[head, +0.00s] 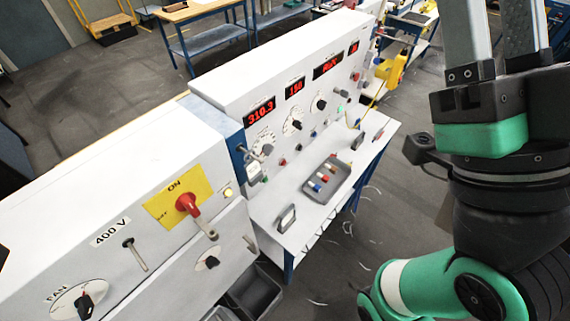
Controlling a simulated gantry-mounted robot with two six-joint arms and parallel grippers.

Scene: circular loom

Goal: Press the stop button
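I cannot pick out a labelled stop button in the head view. A red rotary switch (188,204) sits on a yellow plate (176,197) marked ON, on the near-left white cabinet. A small lit yellowish lamp or button (228,192) is to its right. My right gripper (484,100) is at the upper right, well away from the panel, pointing upward. Its two grey finger bars run out of the top of the picture, so the tips are hidden. My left gripper is not in view.
A white console (225,85) with red digital displays and dials stands behind a bench (275,205). A grey tray (340,180) with small red, blue and white pieces lies on the bench. A dark bin (253,291) is below. Floor between bench and my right arm is mostly open.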

